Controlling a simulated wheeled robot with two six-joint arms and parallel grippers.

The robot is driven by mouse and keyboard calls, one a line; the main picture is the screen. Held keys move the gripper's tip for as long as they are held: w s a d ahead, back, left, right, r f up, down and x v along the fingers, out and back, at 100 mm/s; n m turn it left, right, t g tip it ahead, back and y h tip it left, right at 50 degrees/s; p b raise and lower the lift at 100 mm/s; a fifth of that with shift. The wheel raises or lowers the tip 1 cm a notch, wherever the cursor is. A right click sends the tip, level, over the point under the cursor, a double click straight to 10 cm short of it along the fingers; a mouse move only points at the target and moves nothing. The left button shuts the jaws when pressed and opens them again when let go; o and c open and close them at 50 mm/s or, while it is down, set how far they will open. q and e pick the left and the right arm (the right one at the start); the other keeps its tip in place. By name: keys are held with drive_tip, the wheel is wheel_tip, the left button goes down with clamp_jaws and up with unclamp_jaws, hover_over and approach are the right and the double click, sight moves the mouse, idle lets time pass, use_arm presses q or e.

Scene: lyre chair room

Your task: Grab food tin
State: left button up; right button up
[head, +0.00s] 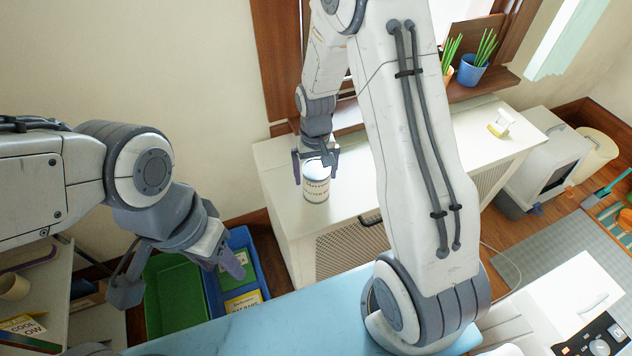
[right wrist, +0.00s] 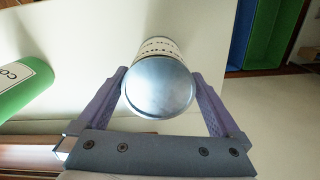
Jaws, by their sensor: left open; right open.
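The food tin (head: 316,184), a can with a pale printed label and a silver lid, stands upright on the white radiator cover. My right gripper (head: 316,168) points down over it, with a finger on each side of the tin's top. In the right wrist view the silver lid of the tin (right wrist: 160,90) lies between the two open fingers of the right gripper (right wrist: 163,95). I cannot tell whether the fingers touch it. My left gripper (head: 185,275) is open and empty above the green and blue bins at the lower left.
The white radiator cover (head: 430,185) has free room right of the tin and a small white-and-yellow item (head: 501,124). A green labelled object (right wrist: 22,88) lies left of the tin in the wrist view. Potted plants (head: 473,68) stand on the windowsill.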

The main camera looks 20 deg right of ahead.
wheel_tip(320, 180, down, 4)
drive_tip(key=shift+d+f+b, duration=0.1)
drive_tip(key=shift+f+b, duration=0.15)
drive_tip(key=shift+b, duration=0.1)
drive_tip(key=c, duration=1.1)
drive_tip(key=shift+r, duration=0.1)
